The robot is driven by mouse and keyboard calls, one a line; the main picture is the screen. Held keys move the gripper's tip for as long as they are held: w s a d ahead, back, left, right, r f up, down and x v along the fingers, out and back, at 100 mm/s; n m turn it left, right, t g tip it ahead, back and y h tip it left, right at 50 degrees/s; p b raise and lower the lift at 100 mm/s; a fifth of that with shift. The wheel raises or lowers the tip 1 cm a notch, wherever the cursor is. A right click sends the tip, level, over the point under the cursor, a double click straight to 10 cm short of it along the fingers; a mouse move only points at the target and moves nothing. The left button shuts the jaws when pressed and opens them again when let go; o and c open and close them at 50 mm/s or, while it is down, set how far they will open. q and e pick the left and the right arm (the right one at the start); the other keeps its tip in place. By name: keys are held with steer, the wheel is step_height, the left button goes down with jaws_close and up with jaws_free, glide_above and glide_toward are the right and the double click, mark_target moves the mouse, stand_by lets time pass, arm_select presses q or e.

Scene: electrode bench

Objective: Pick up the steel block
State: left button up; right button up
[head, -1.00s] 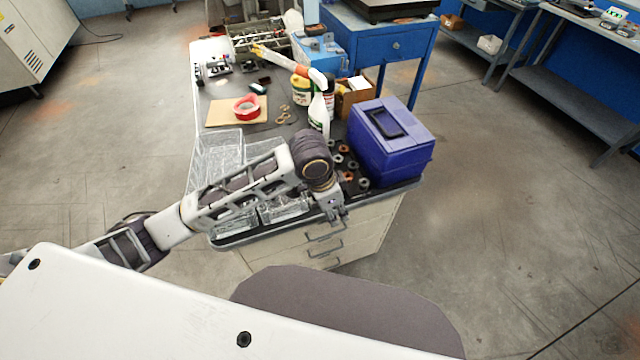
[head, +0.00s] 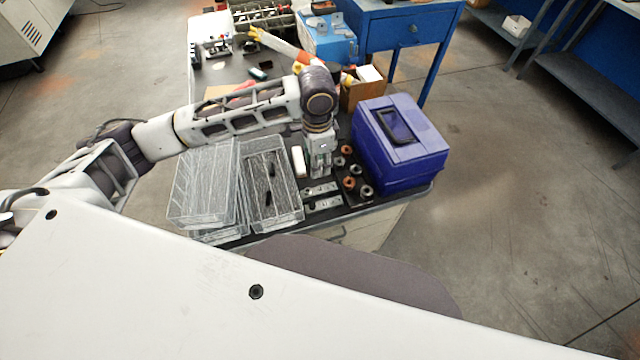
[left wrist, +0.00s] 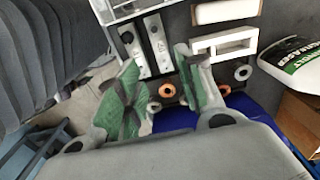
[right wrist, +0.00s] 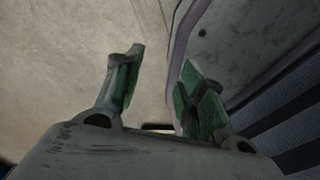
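Two light grey steel blocks with dark holes lie side by side on the dark bench top, one (head: 320,188) behind the other (head: 323,203). In the left wrist view they show as upright strips, one (left wrist: 157,42) right of the other (left wrist: 134,49). I cannot tell which one the task means. My left gripper (head: 320,172) points down just behind the blocks in the head view. In the left wrist view, its fingers (left wrist: 156,58) are open with nothing between them. My right gripper (right wrist: 162,58) is open and empty, away from the bench objects.
Clear trays (head: 271,185) stand left of the blocks. Several metal and copper rings (head: 349,183) lie to the right, before a blue-purple box (head: 400,145). A white block (head: 299,161) lies behind. A white frame (left wrist: 223,42) and a bottle (left wrist: 298,62) show in the left wrist view.

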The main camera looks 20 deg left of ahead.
arm_select(q)
glide_above(317, 191)
step_height(317, 191, down, 8)
steer(key=shift+w+r, duration=0.1)
steer(key=shift+w, duration=0.05)
steer(key=shift+f, duration=1.25)
step_height(317, 191, down, 3)
steer(key=shift+r, duration=0.15)
steer(key=shift+f, duration=0.35)
arm_select(e)
steer(key=shift+d+f, duration=0.2)
steer(key=shift+d, duration=0.05)
